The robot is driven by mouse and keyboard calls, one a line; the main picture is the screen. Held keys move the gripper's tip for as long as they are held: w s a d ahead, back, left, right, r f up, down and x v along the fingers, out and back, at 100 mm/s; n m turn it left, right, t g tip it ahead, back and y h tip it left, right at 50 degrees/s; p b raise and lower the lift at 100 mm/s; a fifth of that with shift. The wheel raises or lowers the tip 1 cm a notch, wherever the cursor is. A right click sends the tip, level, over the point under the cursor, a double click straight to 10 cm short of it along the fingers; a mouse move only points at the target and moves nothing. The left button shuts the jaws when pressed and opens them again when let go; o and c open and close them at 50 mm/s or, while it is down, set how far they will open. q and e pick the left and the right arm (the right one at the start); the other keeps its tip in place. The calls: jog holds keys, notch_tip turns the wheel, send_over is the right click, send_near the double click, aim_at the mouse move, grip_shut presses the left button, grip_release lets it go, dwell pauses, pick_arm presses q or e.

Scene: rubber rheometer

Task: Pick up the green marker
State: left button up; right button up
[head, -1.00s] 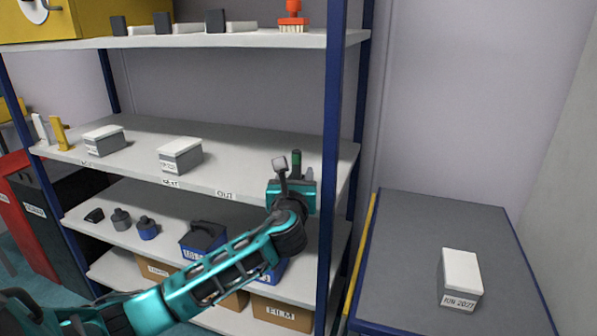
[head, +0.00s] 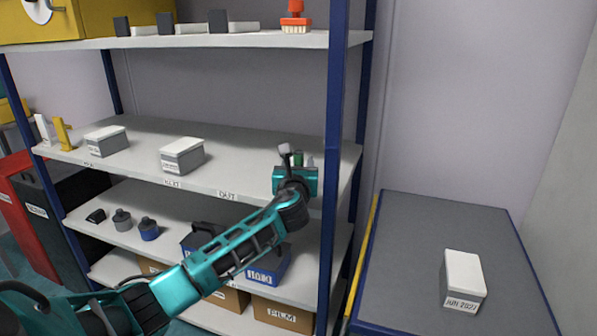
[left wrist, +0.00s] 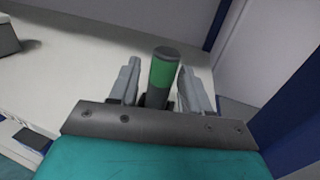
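The green marker (left wrist: 162,73), with a dark grey end cap, stands upright at the right end of the middle shelf. In the head view the marker (head: 298,158) shows as a small green piece behind my left gripper (head: 297,163). In the left wrist view my left gripper (left wrist: 160,82) is open. Its two grey fingers stand on either side of the marker, with a narrow gap visible on the left; contact on the right is hard to judge. The marker's lower part is hidden by the gripper body. My right gripper is not in view.
The blue shelf post (head: 334,140) stands close to the right of my left gripper. Two grey boxes with white lids (head: 182,155) sit farther left on the middle shelf (head: 240,150). The upper shelf (head: 240,40) is overhead. A grey table (head: 420,225) holds another lidded box (head: 463,280).

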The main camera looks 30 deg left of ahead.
pick_arm(q)
grip_shut()
dwell(0.3)
jog(key=shift+r, duration=0.55)
notch_tip(320, 180, up, 6)
jog(key=shift+r+p, duration=0.1)
jog(key=shift+p, duration=0.8)
jog(key=v, duration=1.8)
jog(key=shift+f, duration=0.25)
